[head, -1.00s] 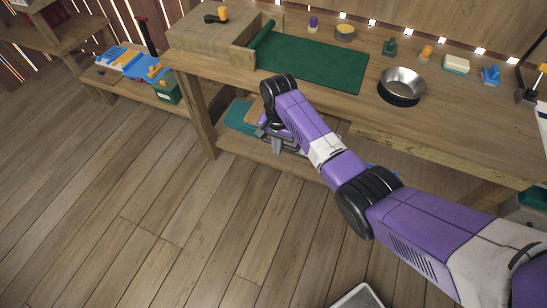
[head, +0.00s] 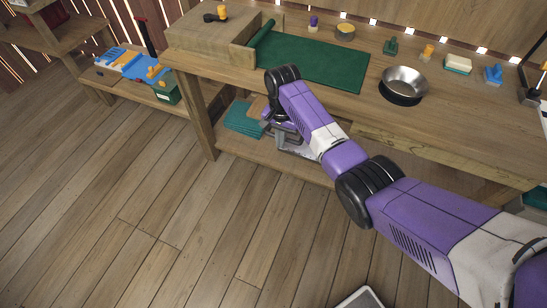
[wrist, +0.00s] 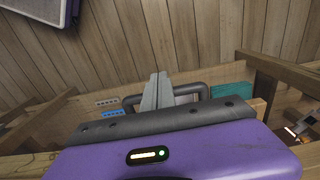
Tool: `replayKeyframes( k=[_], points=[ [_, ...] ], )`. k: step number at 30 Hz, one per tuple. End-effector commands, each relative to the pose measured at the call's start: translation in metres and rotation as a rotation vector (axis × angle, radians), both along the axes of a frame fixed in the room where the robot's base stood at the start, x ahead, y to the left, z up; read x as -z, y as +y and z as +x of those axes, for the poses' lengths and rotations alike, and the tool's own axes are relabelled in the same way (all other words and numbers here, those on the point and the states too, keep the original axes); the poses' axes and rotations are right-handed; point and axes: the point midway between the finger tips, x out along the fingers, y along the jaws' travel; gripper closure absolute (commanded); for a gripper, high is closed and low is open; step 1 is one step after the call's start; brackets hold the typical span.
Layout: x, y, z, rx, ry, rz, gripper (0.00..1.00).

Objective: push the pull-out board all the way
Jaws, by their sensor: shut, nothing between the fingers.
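My gripper (wrist: 155,92) is shut and empty, its grey fingers together in the wrist view. In the head view it is at the front of the workbench, below the top's edge and above the lower shelf, mostly hidden by my purple arm. A dark U-shaped handle (wrist: 205,90) shows just behind the fingers; I cannot tell whether they touch it or what it belongs to. I cannot clearly make out the pull-out board. A long wooden front piece (head: 440,152) runs under the bench top at right, but I cannot tell whether it is the board.
The workbench top holds a green mat (head: 320,62), a metal bowl (head: 404,82) and several small tools. Teal boxes (head: 243,118) lie on the lower shelf, left of my gripper. A bench leg (head: 197,115) stands further left.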

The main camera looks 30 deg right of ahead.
Motion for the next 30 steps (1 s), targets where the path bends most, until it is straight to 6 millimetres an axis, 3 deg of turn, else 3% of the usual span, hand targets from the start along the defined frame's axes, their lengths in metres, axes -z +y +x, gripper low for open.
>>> replayKeyframes(
  k=[30],
  points=[
    [0.001,-0.023,0.017,0.002,-0.002,-0.001,1.0]
  ],
)
